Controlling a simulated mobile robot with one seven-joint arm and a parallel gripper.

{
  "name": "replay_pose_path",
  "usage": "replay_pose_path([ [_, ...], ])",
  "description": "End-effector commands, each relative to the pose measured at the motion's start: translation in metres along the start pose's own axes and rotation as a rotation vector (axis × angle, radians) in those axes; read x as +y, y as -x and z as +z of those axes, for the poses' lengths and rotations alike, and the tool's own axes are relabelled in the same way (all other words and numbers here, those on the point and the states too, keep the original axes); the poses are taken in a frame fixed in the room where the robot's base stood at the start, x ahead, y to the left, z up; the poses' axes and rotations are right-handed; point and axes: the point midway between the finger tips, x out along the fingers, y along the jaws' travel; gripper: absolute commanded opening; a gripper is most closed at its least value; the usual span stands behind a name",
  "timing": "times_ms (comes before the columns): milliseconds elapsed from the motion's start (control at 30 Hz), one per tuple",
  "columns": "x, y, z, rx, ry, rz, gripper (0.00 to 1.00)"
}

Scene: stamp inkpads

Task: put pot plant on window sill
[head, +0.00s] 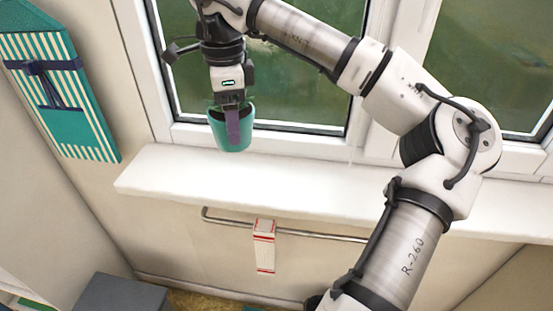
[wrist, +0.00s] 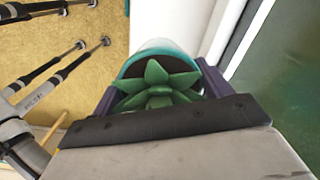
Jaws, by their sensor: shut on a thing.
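The pot plant (wrist: 157,87) is a green rosette succulent in a teal pot with dark soil. In the wrist view it sits between the two purple fingers of my gripper (wrist: 158,98), which are shut on the pot's sides. In the head view the teal pot (head: 238,133) hangs upright below my gripper (head: 232,122), in front of the window. The white window sill (head: 290,194) runs across the middle of the head view. The pot shows above the sill's left part in the picture; the exact gap between them cannot be told.
The window frame and glass (head: 300,95) stand close behind the pot. A grey box (head: 120,294) stands below. The sill's visible top is clear.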

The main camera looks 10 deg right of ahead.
Motion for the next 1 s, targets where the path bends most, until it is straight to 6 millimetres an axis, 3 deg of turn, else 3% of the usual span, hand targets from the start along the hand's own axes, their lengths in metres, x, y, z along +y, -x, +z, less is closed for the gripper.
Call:
replay_pose_path([
  [300, 0.001, -0.051, 0.000, -0.001, 0.001, 0.002, 0.40],
  [700, 0.001, -0.092, 0.000, -0.001, 0.000, 0.001, 0.40],
  [1000, 0.000, -0.098, 0.000, 0.000, 0.000, -0.001, 0.40],
])
